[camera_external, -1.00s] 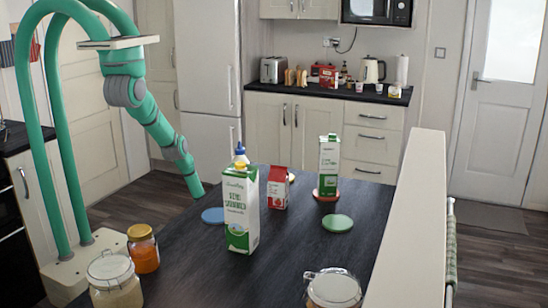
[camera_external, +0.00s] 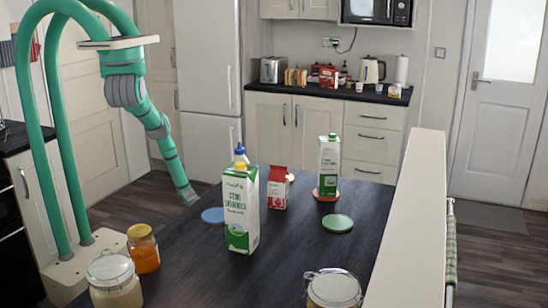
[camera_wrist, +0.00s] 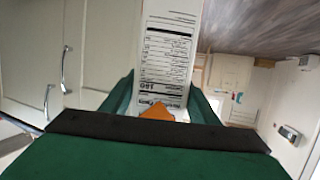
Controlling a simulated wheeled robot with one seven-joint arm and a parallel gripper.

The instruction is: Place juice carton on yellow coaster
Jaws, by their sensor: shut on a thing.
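My gripper (camera_wrist: 160,112) is shut on a white carton (camera_wrist: 170,50) with a printed nutrition table and an orange patch, which I take for the juice carton. In the outside view the end of my arm reaches down at the table's far left edge; the jaws and the held carton are hidden there.
A tall green-and-white carton (camera_external: 240,212) and a blue-capped bottle (camera_external: 239,154) stand near the coaster. Another green carton (camera_external: 328,165) stands on a red coaster (camera_external: 326,197). Blue (camera_external: 213,215) and green (camera_external: 338,223) coasters are empty. Jars (camera_external: 143,250) stand in front.

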